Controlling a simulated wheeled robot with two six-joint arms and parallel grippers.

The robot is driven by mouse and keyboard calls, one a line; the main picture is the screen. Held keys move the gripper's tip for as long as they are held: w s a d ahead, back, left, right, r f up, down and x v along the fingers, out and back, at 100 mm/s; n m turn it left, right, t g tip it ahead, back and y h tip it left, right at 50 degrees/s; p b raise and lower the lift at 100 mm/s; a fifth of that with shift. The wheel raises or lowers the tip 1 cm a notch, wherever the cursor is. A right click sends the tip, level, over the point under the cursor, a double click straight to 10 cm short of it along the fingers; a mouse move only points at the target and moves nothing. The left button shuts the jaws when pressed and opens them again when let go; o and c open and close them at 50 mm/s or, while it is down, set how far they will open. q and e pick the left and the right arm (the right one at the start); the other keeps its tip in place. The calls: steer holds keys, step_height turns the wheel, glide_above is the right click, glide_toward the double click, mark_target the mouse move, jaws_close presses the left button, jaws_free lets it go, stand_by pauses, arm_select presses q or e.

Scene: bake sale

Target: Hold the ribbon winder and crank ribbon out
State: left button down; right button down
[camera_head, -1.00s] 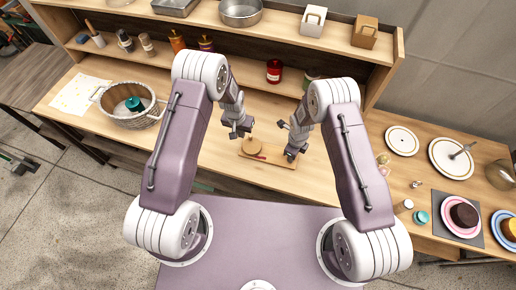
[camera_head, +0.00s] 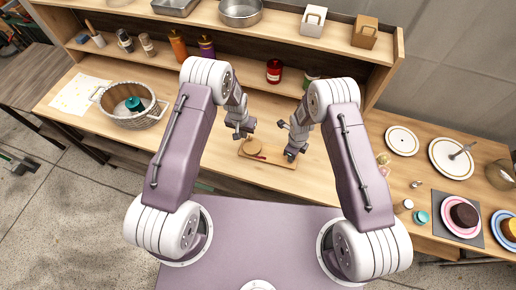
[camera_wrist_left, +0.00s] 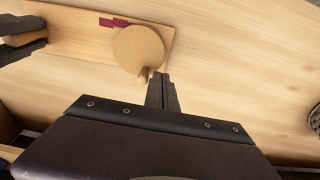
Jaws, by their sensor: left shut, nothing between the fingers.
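The ribbon winder (camera_head: 275,161) is a flat wooden board with a round wooden disc (camera_head: 252,147) on its left part, lying on the table. A short red ribbon piece (camera_head: 259,157) shows beside the disc. In the left wrist view the disc (camera_wrist_left: 138,49) has a small knob (camera_wrist_left: 145,74) at its rim, and red ribbon (camera_wrist_left: 114,22) lies beyond. My left gripper (camera_head: 246,136) is shut and empty, its tips (camera_wrist_left: 160,78) right beside the knob; contact is unclear. My right gripper (camera_head: 291,157) is at the board's right end, its fingers (camera_wrist_left: 25,37) apparently closed on it.
A wicker basket (camera_head: 97,97) with a teal spool (camera_head: 134,104) stands at left. A red jar (camera_head: 274,71) and bottles line the back under a shelf. Plates (camera_head: 402,141) and cakes (camera_head: 464,215) are at right. Bare tabletop surrounds the winder.

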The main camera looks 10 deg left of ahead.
arm_select(q)
steer(key=shift+w+d, duration=0.1)
steer(key=shift+d, duration=0.3)
steer(key=shift+a, duration=0.35)
stand_by(0.3)
step_height(320, 180, up, 4)
steer(key=shift+f, duration=0.2)
stand_by(0.5)
steer(key=shift+s+a, duration=0.45)
steer(key=shift+s, duration=0.2)
